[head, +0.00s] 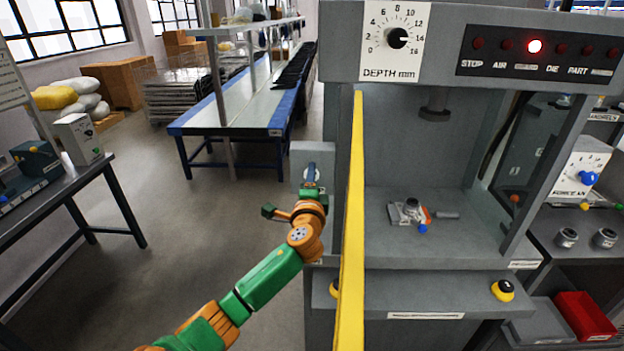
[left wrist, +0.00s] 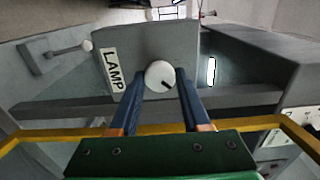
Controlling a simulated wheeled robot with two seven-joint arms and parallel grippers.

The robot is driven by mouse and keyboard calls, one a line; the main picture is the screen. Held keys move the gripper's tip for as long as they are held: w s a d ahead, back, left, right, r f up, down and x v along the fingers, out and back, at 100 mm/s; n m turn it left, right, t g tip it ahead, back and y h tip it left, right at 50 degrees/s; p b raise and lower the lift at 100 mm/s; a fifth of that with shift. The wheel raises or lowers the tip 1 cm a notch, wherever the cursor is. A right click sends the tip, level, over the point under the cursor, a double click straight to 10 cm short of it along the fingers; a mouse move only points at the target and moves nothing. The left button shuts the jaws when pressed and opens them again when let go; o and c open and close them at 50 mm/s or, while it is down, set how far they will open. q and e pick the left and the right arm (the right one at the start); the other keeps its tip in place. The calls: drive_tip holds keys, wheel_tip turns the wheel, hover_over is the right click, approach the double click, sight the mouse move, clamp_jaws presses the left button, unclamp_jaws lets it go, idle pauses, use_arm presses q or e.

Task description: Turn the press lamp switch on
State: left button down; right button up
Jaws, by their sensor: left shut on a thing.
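The lamp switch is a round white knob (left wrist: 160,75) with a short black mark, on a grey box beside a white LAMP label (left wrist: 112,70). In the head view the grey box (head: 299,153) sits on the left side of the press (head: 335,190). My left gripper (head: 311,172) is at this box, and its blue fingers are closed on either side of the knob. The knob's mark slants toward the lower right in the left wrist view. The knob is hidden behind the fingers in the head view. My right gripper is not in view.
A yellow upright bar (head: 353,220) stands just right of my left gripper. One red light (head: 535,46) glows on the press panel. A lever with a round end (left wrist: 65,51) shows in the left wrist view. The floor (head: 190,230) to the left is open.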

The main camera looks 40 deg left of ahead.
use_arm(q)
drive_tip(key=shift+r, duration=0.1)
idle(0.4)
drive_tip(key=c, duration=0.5)
unclamp_jaws()
drive_tip(key=shift+o, duration=0.6)
drive_tip(key=shift+a, duration=0.15)
drive_tip(key=b+v, duration=0.2)
drive_tip(key=v, duration=0.5)
